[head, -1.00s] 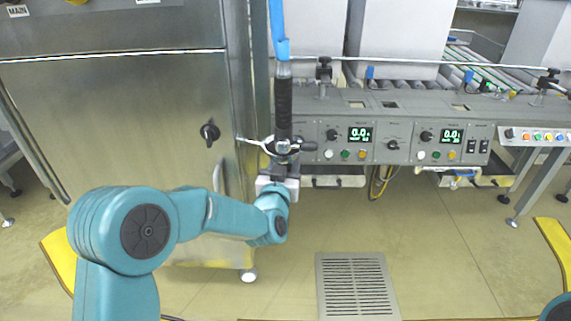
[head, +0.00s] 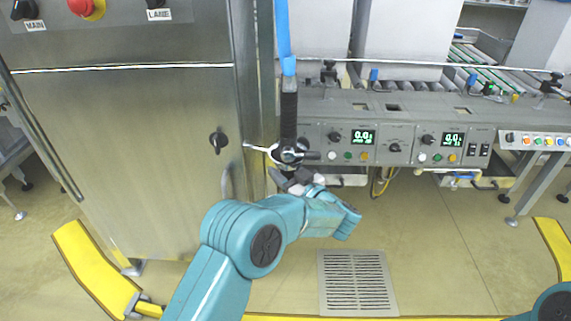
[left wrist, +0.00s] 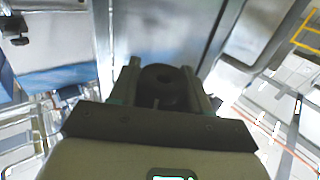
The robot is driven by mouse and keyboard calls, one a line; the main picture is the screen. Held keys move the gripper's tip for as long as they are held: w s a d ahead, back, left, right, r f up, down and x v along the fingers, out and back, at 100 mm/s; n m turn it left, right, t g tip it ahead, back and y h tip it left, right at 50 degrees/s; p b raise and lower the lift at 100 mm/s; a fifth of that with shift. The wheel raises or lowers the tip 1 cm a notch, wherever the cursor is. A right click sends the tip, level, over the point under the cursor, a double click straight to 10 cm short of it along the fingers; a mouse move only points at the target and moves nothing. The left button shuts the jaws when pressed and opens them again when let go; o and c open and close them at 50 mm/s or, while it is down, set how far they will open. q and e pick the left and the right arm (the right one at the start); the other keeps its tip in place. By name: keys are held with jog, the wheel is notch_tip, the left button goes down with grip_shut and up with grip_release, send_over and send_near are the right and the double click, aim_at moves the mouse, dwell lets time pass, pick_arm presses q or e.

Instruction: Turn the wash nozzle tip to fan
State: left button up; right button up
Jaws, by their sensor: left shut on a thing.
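The wash nozzle (head: 288,118) hangs upright below a blue hose (head: 283,35), with a dark ribbed grip. It sits in a metal hook holder (head: 258,148) beside the steel cabinet. My left gripper (head: 291,178) is at its lower end, reaching up from below right. In the left wrist view the gripper (left wrist: 160,88) is shut on the dark round nozzle tip (left wrist: 163,75), one finger on each side. Any mark on the tip is too small to read. In the head view the gripper partly hides the tip. My right gripper is not in view.
The steel cabinet (head: 120,150) with a black knob (head: 218,142) stands close on the left. A grey control panel (head: 390,138) with displays and buttons is just right of the nozzle. A floor grate (head: 355,283) and open floor lie below.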

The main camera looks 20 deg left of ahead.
pick_arm(q)
jog(key=shift+s+a+n+g+y+p, duration=0.2)
jog(key=shift+n+g+y, duration=0.35)
jog(key=shift+n+g, duration=0.5)
jog(key=shift+s+d+n+g+y+p, duration=0.1)
jog(key=shift+n+g+y+p, duration=0.35)
jog(key=shift+g, duration=0.9)
jog(key=shift+n, duration=0.3)
jog(key=o, duration=1)
jog(key=shift+c, duration=0.2)
